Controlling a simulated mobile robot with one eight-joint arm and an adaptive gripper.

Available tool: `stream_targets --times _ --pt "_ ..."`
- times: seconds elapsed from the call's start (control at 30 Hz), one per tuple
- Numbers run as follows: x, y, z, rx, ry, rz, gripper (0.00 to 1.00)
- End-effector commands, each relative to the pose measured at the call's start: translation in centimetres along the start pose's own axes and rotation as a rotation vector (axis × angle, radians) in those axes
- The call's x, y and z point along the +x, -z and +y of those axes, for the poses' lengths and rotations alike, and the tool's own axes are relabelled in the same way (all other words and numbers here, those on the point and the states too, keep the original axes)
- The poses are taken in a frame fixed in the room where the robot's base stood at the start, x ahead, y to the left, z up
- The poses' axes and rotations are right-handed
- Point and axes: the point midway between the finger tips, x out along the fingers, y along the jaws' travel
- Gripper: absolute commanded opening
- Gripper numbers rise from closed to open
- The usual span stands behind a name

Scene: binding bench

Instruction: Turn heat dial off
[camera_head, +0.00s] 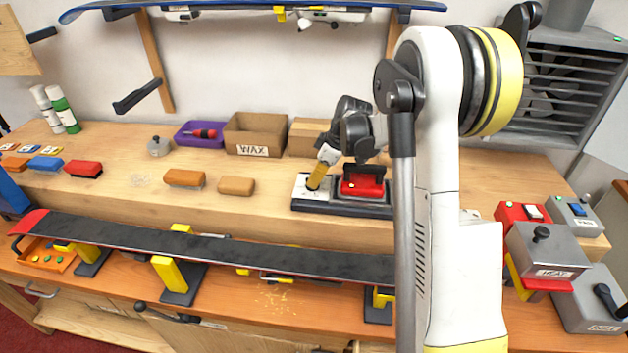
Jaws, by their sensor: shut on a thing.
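My gripper (314,186) reaches down onto the white panel (301,192) at the left end of a black stand (345,208) on the back bench. Its yellow fingers are shut at the panel, where the heat dial is; the dial is hidden behind them, so its setting cannot be seen. A red iron (363,187) with a black handle rests on the stand, just right of the fingers. At the right, a grey box (545,252) with a black knob bears a label that seems to read HEAT.
A WAX box (256,135) and a purple bin (200,135) stand behind. Brushes and blocks (186,178) lie left of the stand. A long dark board (215,247) lies across yellow supports in front. Switch boxes (522,214) stand at the right. My arm hides part of the bench.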

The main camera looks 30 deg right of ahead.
Motion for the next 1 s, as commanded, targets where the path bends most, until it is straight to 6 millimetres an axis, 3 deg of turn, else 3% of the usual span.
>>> stream_targets --times 0.37,0.4,0.43,0.47,0.77,0.87,1.0 --pt "0.0 -0.1 0.0 -0.003 0.002 -0.002 0.0" --pt "0.0 -0.1 0.0 -0.003 0.002 -0.002 0.22" --pt "0.0 -0.1 0.0 -0.003 0.002 -0.002 0.31" --pt "0.0 -0.1 0.0 -0.002 0.002 -0.002 0.32" --pt "-0.1 0.0 0.0 -0.002 0.001 -0.001 0.32" --pt "-1.1 0.0 0.0 -0.001 0.001 -0.001 0.32" --pt "-3.7 -0.1 0.0 0.001 0.0 -0.001 0.32"
